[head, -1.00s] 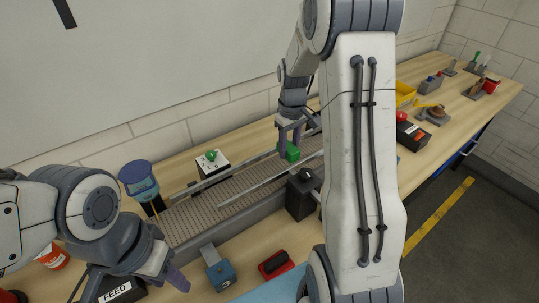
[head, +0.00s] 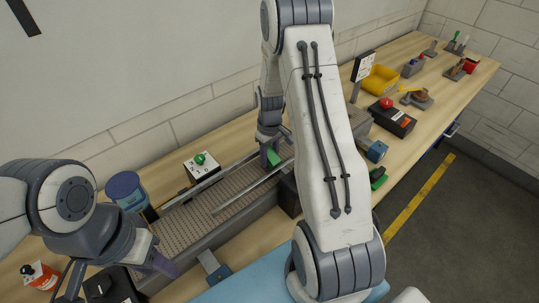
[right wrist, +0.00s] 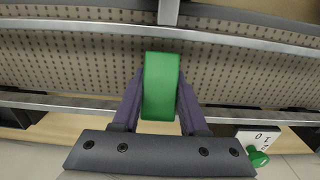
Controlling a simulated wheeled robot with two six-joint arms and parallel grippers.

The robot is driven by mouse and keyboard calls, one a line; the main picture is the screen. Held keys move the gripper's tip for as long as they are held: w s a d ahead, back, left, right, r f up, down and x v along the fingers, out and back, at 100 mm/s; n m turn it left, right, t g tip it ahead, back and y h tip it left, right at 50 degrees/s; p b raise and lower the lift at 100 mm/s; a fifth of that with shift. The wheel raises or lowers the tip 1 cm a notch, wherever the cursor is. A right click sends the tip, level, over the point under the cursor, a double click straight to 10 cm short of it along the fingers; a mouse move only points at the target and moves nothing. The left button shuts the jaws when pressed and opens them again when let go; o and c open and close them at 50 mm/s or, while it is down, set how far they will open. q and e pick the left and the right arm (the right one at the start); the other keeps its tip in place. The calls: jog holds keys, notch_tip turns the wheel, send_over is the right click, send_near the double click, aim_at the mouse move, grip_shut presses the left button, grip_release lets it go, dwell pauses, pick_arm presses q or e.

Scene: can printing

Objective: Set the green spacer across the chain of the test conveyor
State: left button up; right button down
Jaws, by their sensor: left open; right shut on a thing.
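My right gripper (head: 268,160) is shut on the green spacer (head: 273,157) above the test conveyor, towards its right end. In the right wrist view the spacer (right wrist: 160,85) stands between two purple fingers, its length running across the conveyor. The perforated chain (head: 215,206) lies between metal rails and also shows in the wrist view (right wrist: 60,65). I cannot tell whether the spacer touches the chain. My right arm hides the conveyor's right end. My left gripper (head: 155,264) is open and empty near the conveyor's left front.
A black box with a knob (head: 110,285) is at front left. A black box with a red button (head: 391,119) and yellow bin (head: 380,79) stand right.

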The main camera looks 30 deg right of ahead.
jog(key=shift+f, duration=0.4)
jog(key=shift+c, duration=2.2)
grip_release()
jog(key=shift+r, duration=0.1)
